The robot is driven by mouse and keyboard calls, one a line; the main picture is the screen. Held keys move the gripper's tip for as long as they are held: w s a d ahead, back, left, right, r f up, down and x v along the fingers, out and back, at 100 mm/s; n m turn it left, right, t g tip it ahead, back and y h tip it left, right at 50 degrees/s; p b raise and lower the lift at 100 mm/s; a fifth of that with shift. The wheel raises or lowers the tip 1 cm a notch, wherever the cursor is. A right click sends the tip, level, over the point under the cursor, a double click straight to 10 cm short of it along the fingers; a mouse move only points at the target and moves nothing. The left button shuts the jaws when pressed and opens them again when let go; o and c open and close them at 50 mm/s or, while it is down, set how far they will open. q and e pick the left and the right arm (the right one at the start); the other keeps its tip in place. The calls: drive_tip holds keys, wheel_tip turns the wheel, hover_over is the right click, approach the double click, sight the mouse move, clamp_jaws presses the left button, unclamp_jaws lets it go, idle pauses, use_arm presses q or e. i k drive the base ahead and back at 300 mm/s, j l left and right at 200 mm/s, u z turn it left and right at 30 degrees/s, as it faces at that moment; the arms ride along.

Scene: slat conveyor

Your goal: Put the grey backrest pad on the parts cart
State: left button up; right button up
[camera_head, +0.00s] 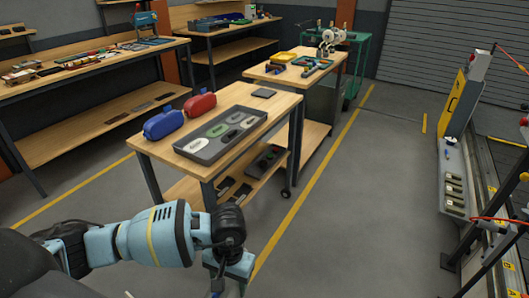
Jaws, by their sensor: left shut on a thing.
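My left gripper (228,284) is at the bottom edge, pointing down, in front of the near cart and apart from it. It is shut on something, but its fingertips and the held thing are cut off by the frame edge. The wooden-topped parts cart (277,103) stands ahead on castors. On it a grey tray (207,157) holds several white, green and grey oval parts. A small flat dark-grey piece (264,93) lies at its back right corner. I cannot tell whether this is the backrest pad. My right gripper is not in view.
A blue case (163,124) and a red case (200,104) stand on the cart's left side. Another bench (262,73) with tools stands behind. The conveyor (497,190) runs along the right. The grey floor between is clear, with a yellow line (318,178).

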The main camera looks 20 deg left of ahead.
sight(252, 105)
drive_tip(key=i+z, duration=0.3)
drive_tip(key=i, duration=0.6)
drive_tip(key=i+l+u, duration=0.1)
drive_tip(key=i+u, duration=0.15)
drive_tip(key=i, duration=0.15)
drive_tip(key=i+l+u, duration=0.25)
drive_tip(key=i, duration=0.2)
drive_tip(key=i+l+u, duration=0.2)
drive_tip(key=i+u, duration=0.25)
drive_tip(key=i+l+u, duration=0.2)
drive_tip(key=u, duration=0.3)
drive_tip(key=i+l+u, duration=0.2)
drive_tip(key=l+u, duration=0.25)
drive_tip(key=i+l+u, duration=0.15)
drive_tip(key=l+u, duration=0.3)
drive_tip(key=i+l+u, duration=0.1)
drive_tip(key=l+u, duration=0.2)
drive_tip(key=l, duration=0.25)
drive_tip(key=l+u, duration=0.3)
drive_tip(key=l, duration=0.25)
